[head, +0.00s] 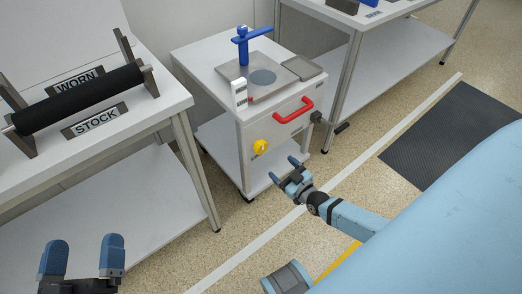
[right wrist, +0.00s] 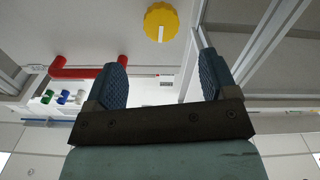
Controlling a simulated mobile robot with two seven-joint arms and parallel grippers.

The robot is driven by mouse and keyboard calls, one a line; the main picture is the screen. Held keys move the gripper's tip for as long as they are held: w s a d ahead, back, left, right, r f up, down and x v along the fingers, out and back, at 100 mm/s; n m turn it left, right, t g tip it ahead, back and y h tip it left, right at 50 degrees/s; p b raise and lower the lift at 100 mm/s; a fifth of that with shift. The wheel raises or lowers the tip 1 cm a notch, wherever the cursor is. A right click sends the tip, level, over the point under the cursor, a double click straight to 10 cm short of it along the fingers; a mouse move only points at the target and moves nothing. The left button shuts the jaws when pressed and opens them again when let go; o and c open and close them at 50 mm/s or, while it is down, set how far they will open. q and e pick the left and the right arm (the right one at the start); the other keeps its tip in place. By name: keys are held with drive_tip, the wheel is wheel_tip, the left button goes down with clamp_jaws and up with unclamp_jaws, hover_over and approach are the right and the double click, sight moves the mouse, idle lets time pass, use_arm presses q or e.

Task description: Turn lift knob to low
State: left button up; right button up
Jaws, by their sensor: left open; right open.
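The lift knob is a yellow knob (head: 260,147) on the front face of the white cart (head: 222,108). It also shows in the right wrist view as a scalloped yellow disc (right wrist: 161,22) with a pale mark at its lower middle. My right gripper (head: 283,171) is open and empty, apart from the knob, below and right of it in the head view. In the right wrist view the knob lies beyond and between the spread blue fingertips (right wrist: 168,72). My left gripper (head: 84,255) is open and empty at the lower left, far from the cart.
The cart carries a red handle (head: 294,110), a dark crank (head: 330,123) and a blue-handled post (head: 243,45). A bench with a black roll (head: 78,98) stands left, another table (head: 405,48) at the back right. Floor before the cart is clear.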

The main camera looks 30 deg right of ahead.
sight(263, 150)
drive_tip(key=w+b, duration=0.1)
drive_tip(key=w, duration=0.2)
drive_tip(key=w+b, duration=0.1)
drive_tip(key=w, duration=0.2)
drive_tip(key=w+b, duration=0.1)
drive_tip(key=w, duration=0.3)
drive_tip(key=shift+a+f, duration=0.1)
drive_tip(key=shift+a, duration=0.3)
use_arm(q)
drive_tip(key=shift+w+d+f+g, duration=0.1)
drive_tip(key=shift+f+g, duration=0.45)
drive_tip(key=shift+f, duration=0.8)
drive_tip(key=shift+w+d+f+g, duration=0.1)
drive_tip(key=shift+f+g, duration=0.45)
drive_tip(key=shift+f, duration=0.75)
use_arm(e)
drive_tip(key=shift+w+a, duration=0.1)
drive_tip(key=shift+w, duration=0.55)
drive_tip(key=c, duration=0.9)
drive_tip(key=shift+r+n+p, duration=0.3)
drive_tip(key=shift+n+p, duration=0.1)
drive_tip(key=shift+p, duration=0.25)
drive_tip(key=shift+f, duration=0.2)
drive_tip(key=o, duration=0.9)
use_arm(q)
wheel_tip(263, 150, up, 2)
drive_tip(key=shift+t, duration=0.4)
